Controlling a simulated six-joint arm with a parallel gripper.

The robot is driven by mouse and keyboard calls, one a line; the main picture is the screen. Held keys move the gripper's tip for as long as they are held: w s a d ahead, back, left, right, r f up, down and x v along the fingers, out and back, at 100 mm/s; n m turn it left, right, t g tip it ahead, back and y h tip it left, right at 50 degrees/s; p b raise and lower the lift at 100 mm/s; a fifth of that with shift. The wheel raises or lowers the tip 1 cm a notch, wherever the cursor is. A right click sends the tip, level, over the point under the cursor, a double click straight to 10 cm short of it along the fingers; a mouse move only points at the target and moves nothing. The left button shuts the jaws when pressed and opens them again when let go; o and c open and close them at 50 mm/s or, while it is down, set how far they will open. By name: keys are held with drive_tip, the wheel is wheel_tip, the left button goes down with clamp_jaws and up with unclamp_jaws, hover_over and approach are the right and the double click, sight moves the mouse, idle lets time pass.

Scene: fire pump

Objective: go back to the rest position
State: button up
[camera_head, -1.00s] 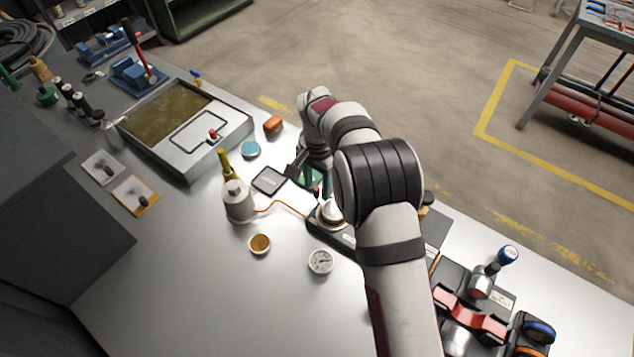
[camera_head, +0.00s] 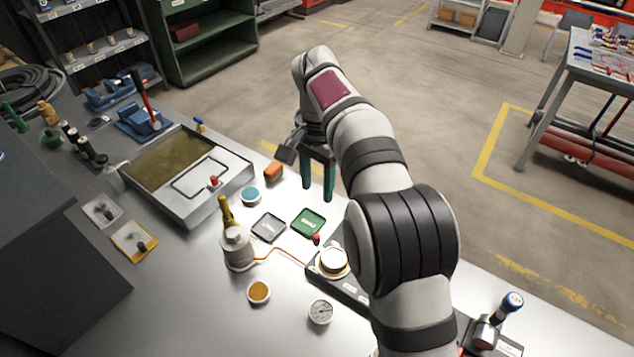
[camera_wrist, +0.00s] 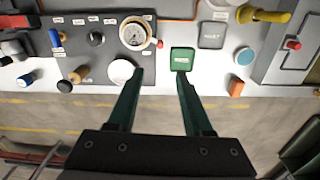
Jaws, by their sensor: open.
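My gripper (camera_head: 318,172) is raised above the far edge of the bench. Its two green fingers are apart with nothing between them. In the wrist view my gripper (camera_wrist: 160,80) also shows open and empty, with its fingertips pointing toward the bench edge. A green square pad (camera_head: 308,222) lies on the bench below and in front of it, and shows in the wrist view (camera_wrist: 182,59) near the right fingertip. My arm rises from the lower right and hides part of the bench.
An orange block (camera_head: 273,172) lies near the far edge. The floor beyond is open up to a work table (camera_head: 590,75).

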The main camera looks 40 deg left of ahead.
idle(0.3)
drive_tip(key=s+d+r+m, duration=0.1)
drive_tip(key=d+r, duration=0.2)
drive_tip(key=d, duration=0.7)
drive_tip(key=s+d+r+m, duration=0.15)
drive_tip(key=d+r, duration=0.25)
drive_tip(key=d, duration=0.6)
drive_tip(key=s+d+f+m+y, duration=0.1)
drive_tip(key=s+d+f, duration=0.2)
drive_tip(key=s+d, duration=0.4)
drive_tip(key=s+d+f+m, duration=0.1)
drive_tip(key=s+d+f, duration=0.2)
drive_tip(key=s+d, duration=0.4)
drive_tip(key=s, duration=0.5)
drive_tip(key=shift+s+f+y, duration=0.2)
drive_tip(key=shift+s+y, duration=0.2)
